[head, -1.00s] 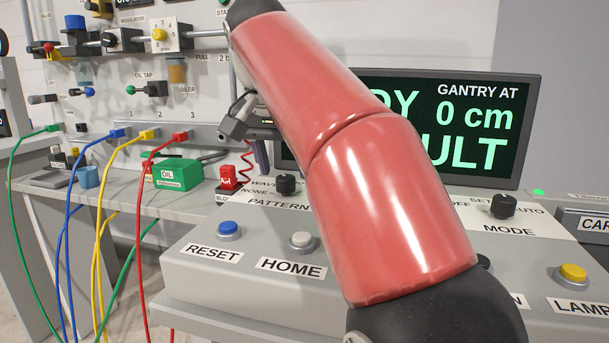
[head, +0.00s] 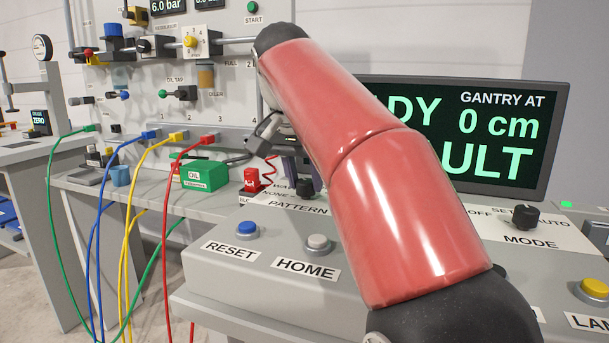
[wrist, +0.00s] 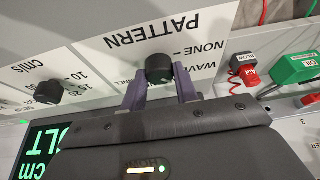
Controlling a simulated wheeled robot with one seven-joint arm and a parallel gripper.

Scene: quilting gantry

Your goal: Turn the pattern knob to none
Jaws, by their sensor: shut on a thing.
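The pattern knob (wrist: 158,68) is a black round knob on the white PATTERN label plate (wrist: 205,40), with NONE and WAVE lettering beside it. My gripper (wrist: 160,82) has its two purple fingers on either side of the knob, shut on it. I cannot tell which marking the knob points to.
The RESET button (head: 247,229) and HOME button (head: 318,242) sit in front of the knob. The screen (head: 510,140) stands behind my arm. The red BLOW part (head: 252,180) and green oil box (head: 204,175) are to the left. The mode knob (head: 525,216) is at right.

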